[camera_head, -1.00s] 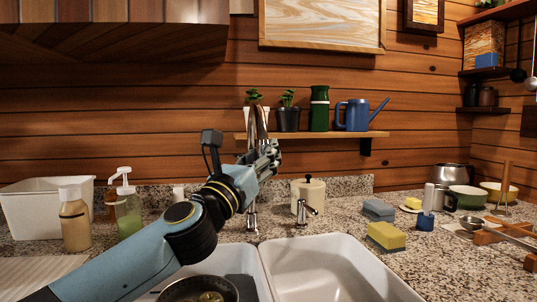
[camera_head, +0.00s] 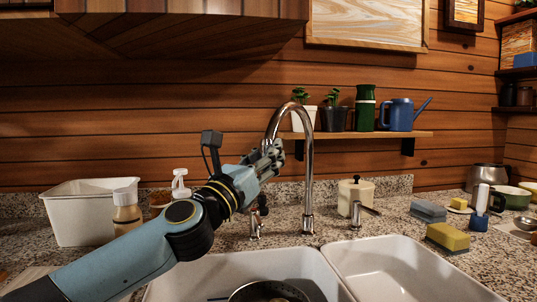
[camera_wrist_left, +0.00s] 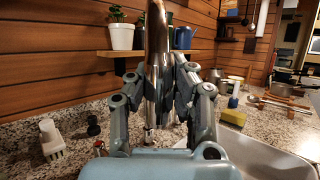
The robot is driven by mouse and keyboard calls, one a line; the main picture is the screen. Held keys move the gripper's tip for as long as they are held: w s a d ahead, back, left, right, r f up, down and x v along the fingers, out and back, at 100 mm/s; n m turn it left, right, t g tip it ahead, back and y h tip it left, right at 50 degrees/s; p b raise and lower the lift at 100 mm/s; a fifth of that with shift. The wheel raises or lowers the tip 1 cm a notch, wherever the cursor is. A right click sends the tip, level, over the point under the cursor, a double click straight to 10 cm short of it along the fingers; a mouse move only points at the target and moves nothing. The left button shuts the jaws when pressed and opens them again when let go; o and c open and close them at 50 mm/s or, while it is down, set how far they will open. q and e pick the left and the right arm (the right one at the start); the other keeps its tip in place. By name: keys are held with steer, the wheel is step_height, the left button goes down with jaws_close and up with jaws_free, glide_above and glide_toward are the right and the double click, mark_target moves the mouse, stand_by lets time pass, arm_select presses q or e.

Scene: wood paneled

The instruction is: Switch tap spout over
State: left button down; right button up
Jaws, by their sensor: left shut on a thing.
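The chrome tap (camera_head: 309,180) stands behind the sink, its tall column upright. Its curved spout (camera_head: 272,122) arches from the column to the left, and its end points down over the left basin side. My left gripper (camera_head: 266,160) is shut on the downward end of the spout, left of the column. The left wrist view shows the two fingers (camera_wrist_left: 160,95) on either side of the chrome spout (camera_wrist_left: 157,35). The fingers hide the spout's tip. My right gripper is in neither view.
The left basin (camera_head: 205,272) holds a dark pan (camera_head: 268,291); the right basin (camera_head: 400,262) looks empty. A small chrome fitting (camera_head: 357,212) and a cream lidded jar (camera_head: 354,194) stand right of the tap. A shelf (camera_head: 400,134) with plants and a blue watering can (camera_head: 398,114) hangs behind.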

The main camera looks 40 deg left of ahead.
arm_select(q)
steer(key=shift+a, duration=0.15)
stand_by(0.3)
steer(key=c, duration=1.5)
jaws_free()
steer(key=shift+s+r, duration=0.1)
steer(key=o, duration=0.4)
steer(key=shift+s+a, duration=0.25)
steer(key=shift+a, duration=0.05)
steer(key=shift+w+d, duration=0.15)
steer(key=shift+s, duration=0.25)
steer(key=v, duration=1.1)
steer(key=shift+s+f, duration=0.2)
steer(key=shift+s, duration=0.05)
